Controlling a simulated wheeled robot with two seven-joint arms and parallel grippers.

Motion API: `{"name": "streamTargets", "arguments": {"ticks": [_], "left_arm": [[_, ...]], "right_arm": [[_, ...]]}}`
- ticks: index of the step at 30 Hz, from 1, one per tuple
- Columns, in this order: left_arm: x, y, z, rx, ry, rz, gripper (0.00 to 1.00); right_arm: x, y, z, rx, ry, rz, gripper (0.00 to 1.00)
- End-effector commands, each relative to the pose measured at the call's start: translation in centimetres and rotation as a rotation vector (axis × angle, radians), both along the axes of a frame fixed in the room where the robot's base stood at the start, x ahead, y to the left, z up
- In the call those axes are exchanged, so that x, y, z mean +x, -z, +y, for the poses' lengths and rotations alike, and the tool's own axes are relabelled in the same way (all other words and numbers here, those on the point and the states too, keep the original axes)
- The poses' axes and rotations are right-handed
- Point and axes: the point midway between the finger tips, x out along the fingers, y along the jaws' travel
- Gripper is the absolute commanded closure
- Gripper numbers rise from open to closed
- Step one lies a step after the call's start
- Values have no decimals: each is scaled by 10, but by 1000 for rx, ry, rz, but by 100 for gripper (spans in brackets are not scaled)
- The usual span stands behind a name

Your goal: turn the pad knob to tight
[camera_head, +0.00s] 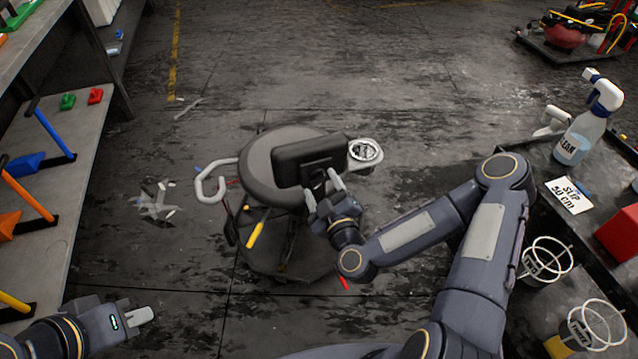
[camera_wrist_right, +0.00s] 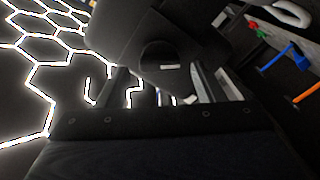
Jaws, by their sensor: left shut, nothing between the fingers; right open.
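The black pad (camera_head: 300,158) stands tilted over a round grey stool-like seat (camera_head: 262,180). My right gripper (camera_head: 324,190) is open at the pad's near side, its fingers pointing toward it. In the right wrist view the dark pad (camera_wrist_right: 130,30) fills the top. A dark rounded knob (camera_wrist_right: 158,52) with a small pale mark shows ahead of and between the open fingers of the right gripper (camera_wrist_right: 162,88). I cannot tell whether they touch it, nor read its setting. My left gripper (camera_head: 142,315) is shut and empty at the lower left, far from the pad.
A dark cart (camera_head: 540,190) at the right holds a spray bottle (camera_head: 582,135), a label card (camera_head: 569,194), a red box (camera_head: 618,232) and wire-rimmed cups. A shelf (camera_head: 75,185) with coloured tools stands left. A white curved handle (camera_head: 208,192) juts left from the seat. Open floor lies behind.

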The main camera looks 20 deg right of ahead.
Motion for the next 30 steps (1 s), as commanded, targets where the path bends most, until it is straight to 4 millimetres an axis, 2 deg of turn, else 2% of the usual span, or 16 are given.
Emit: {"name": "streamTargets", "arguments": {"ticks": [5,13,24,30], "left_arm": [[0,0,0,0,0,0,100],[0,1,0,0,0,0,100],[0,1,0,0,0,0,100],[0,2,0,0,0,0,100]], "right_arm": [[14,0,1,1,1,1,38],[16,0,2,1,-1,2,38],[16,0,2,1,-1,2,83],[16,0,2,13,-1,1,83]]}}
